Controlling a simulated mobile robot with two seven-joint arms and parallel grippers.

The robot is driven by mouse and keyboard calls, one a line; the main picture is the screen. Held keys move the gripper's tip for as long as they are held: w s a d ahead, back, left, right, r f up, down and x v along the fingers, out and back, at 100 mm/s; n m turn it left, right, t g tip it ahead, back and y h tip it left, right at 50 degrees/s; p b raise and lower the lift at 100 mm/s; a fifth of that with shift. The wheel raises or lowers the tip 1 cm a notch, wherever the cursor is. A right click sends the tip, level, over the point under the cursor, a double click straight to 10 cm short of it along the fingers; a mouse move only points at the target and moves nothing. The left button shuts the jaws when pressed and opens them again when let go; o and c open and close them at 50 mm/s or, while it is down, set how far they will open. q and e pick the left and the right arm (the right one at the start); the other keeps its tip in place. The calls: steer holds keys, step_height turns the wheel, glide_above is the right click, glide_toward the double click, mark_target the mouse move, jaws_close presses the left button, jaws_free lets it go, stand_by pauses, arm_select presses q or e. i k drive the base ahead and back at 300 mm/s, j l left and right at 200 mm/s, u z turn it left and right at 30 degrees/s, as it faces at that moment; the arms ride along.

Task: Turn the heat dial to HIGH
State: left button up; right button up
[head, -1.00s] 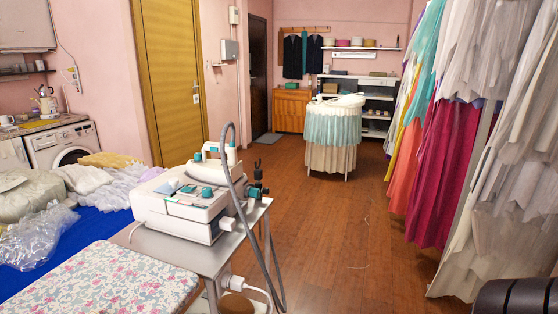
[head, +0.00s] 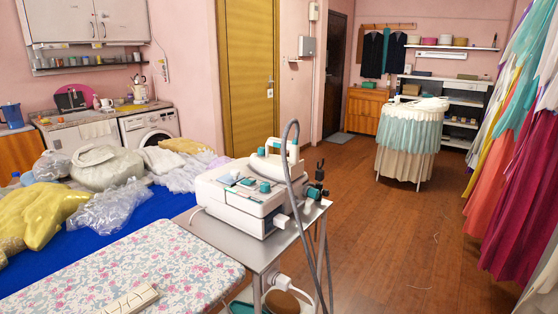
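The white steam station (head: 240,208) stands on a grey metal stand beside the ironing board. A teal knob (head: 265,187) is on its top panel, near smaller teal and grey controls. No HIGH marking can be read, and I cannot tell which control is the heat dial or where it points. A white iron with teal parts (head: 272,166) rests at the back of the station. Neither of my grippers is in view.
The floral ironing board (head: 150,262) fills the lower left, with a white switch-like box (head: 133,299) on its near edge. A grey hose (head: 300,215) arches up beside the station. Blue-covered bedding lies behind. Wooden floor (head: 400,240) is clear to the right.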

mark_target(260, 150)
steer(key=z, duration=0.6)
steer(key=i+l+z, duration=0.1)
steer(key=i+z, duration=0.9)
steer(key=i, duration=1)
steer(key=i+u, duration=0.45)
steer(key=i+l+u, duration=0.1)
steer(key=i+u, duration=0.3)
steer(key=i, duration=0.2)
steer(key=i+j+u, duration=0.1)
steer(key=i+u, duration=0.35)
steer(key=i+l+u, duration=0.1)
steer(key=i+u, duration=0.65)
steer(key=i, duration=0.35)
steer(key=i+l+u, duration=0.15)
steer(key=i+u, duration=0.15)
steer(key=i, duration=0.35)
steer(key=i+u, duration=0.2)
steer(key=u, duration=1.1)
